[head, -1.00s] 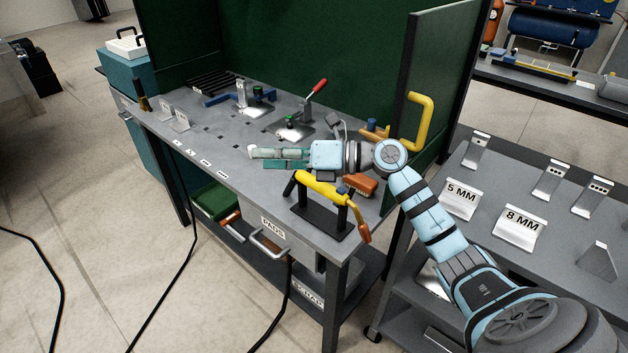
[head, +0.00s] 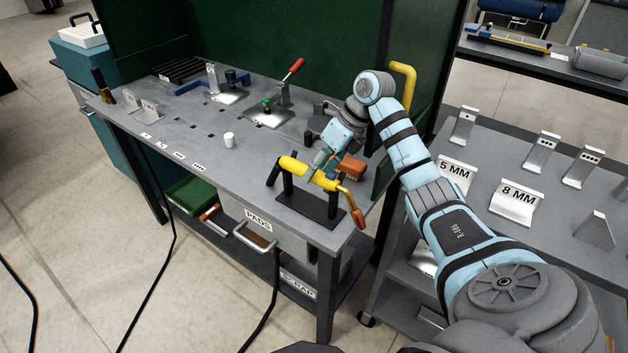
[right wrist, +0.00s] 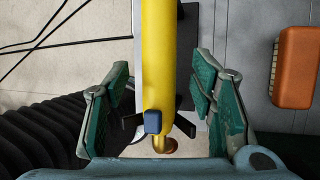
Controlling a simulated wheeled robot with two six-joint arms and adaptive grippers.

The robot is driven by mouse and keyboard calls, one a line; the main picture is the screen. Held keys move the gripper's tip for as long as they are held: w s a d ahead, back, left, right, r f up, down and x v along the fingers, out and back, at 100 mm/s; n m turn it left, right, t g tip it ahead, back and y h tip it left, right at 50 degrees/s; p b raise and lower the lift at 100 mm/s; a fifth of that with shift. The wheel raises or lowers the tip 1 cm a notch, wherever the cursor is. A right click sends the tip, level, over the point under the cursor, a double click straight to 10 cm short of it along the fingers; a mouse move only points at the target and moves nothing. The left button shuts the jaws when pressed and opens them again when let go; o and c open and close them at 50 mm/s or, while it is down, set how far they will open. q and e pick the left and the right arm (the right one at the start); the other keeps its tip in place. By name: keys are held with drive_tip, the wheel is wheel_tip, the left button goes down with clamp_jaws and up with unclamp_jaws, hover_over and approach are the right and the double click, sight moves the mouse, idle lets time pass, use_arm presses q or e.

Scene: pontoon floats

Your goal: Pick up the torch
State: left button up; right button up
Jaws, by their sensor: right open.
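The torch is a yellow tube (head: 293,167) with a small blue trigger (right wrist: 153,122) and a bent brass and orange end (head: 358,214). It lies across a black stand (head: 312,208) at the near right corner of the workbench. My right gripper (head: 318,163) is just above the torch, pointing down at it. In the right wrist view the yellow tube (right wrist: 158,55) runs between the two spread green-padded fingers (right wrist: 160,98), with a gap on each side. The right gripper is open and holds nothing. My left gripper is not in view.
An orange block (head: 351,167), also in the right wrist view (right wrist: 295,67), lies close beside the stand. A white cylinder (head: 229,140) stands on the bench (head: 190,135). A red-handled clamp (head: 285,85) is farther back. A yellow bent bar (head: 408,78) rises by the green panel.

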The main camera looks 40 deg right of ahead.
drive_tip(key=x, duration=0.2)
drive_tip(key=shift+a+f, duration=0.1)
drive_tip(key=shift+f, duration=0.2)
clamp_jaws()
drive_tip(key=shift+r, duration=0.1)
